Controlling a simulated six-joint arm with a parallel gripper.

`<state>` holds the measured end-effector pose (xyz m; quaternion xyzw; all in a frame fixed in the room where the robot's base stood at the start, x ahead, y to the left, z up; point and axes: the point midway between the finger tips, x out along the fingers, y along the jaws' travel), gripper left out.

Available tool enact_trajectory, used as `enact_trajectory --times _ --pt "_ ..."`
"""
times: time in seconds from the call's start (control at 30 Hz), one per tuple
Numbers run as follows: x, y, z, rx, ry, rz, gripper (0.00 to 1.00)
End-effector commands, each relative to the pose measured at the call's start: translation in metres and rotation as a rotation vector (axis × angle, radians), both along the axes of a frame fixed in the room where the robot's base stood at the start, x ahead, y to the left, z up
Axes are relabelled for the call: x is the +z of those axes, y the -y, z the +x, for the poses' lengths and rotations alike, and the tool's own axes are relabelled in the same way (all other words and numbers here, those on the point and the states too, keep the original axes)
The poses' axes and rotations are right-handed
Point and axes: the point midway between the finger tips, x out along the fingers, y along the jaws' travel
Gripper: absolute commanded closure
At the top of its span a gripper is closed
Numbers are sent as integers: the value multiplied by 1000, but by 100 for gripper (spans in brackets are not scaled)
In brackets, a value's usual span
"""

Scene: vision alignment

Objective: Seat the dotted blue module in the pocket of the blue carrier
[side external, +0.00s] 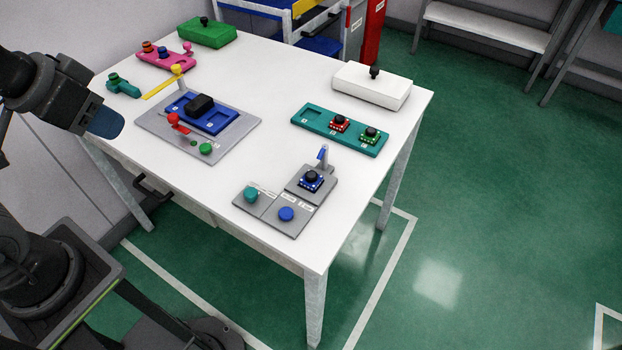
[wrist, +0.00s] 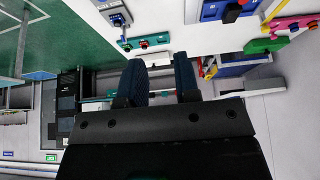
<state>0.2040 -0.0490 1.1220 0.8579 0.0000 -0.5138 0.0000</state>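The dotted blue module (side external: 311,183), with a black knob on top, sits on a grey fixture with an upright blue lever at the table's front right. It also shows in the wrist view (wrist: 117,19). The blue carrier (side external: 226,119) lies on a grey plate at the table's left. A black block stands on the carrier and hides part of it; I cannot make out the pocket clearly. My gripper (wrist: 161,80) is open and empty, its two fingers apart. In the side view my gripper (side external: 105,122) is above the table's left edge, away from module and carrier.
A teal tray (side external: 312,120) holds a red and a green module. A white box (side external: 370,86), a green box (side external: 207,33) and a pink tray (side external: 160,60) stand farther back. The grey plate carries a red-knobbed lever (side external: 174,119) and buttons. The table's middle is clear.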

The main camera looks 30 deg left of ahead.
Motion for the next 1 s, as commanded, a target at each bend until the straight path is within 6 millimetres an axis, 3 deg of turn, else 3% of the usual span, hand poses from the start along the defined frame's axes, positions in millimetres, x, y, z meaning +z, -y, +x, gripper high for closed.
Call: enact_trajectory --times 0.07,0.53,0.83,1.0 --pt "0 0 0 0 0 0 63" --pt "0 0 0 0 0 0 18" --pt "2 1 4 -33 -8 19 17" --pt "8 11 35 -266 -64 147 17"
